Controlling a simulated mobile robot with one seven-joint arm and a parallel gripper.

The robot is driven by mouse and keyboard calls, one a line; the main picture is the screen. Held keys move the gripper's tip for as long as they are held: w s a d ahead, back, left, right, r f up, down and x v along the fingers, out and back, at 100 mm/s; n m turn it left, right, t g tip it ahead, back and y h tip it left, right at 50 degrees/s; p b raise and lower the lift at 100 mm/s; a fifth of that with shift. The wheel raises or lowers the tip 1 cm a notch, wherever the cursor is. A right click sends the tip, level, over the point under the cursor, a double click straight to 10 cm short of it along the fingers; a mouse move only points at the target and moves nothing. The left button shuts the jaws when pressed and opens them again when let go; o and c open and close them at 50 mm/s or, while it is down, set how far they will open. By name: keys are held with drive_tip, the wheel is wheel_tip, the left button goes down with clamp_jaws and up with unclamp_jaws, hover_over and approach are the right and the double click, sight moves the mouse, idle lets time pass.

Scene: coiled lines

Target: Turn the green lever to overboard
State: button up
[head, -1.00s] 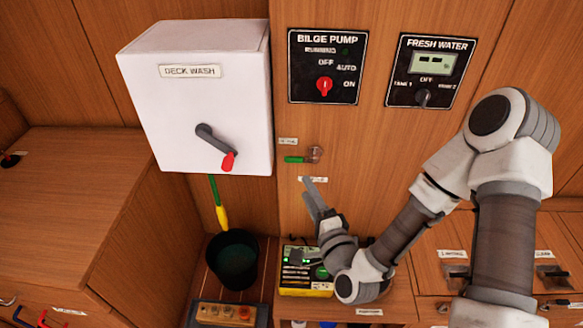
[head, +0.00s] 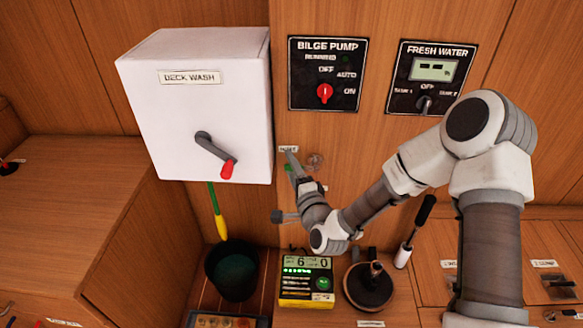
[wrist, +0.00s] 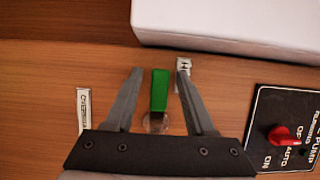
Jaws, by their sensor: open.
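The green lever (wrist: 159,90) stands out from a round clear pivot (wrist: 156,122) on the wooden wall. My gripper (wrist: 161,76) is open, with one finger on each side of the lever and a visible gap on both sides. In the head view, only a bit of green (head: 288,168) shows beside my gripper (head: 292,163); the lever points left from its pivot (head: 315,161). A small label (wrist: 183,65) lies by the right finger and another label (wrist: 84,108) lies left of the left finger. Their words are too blurred to read surely.
The white deck wash box (head: 197,105) juts out left of the lever, close to my gripper. The bilge pump panel (head: 325,75) is above. A yellow-black device (head: 307,283), a dark bucket (head: 233,270) and a round dark-topped object (head: 369,287) stand below.

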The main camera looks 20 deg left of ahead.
drive_tip(key=shift+c, duration=0.2)
clamp_jaws()
idle(1.1)
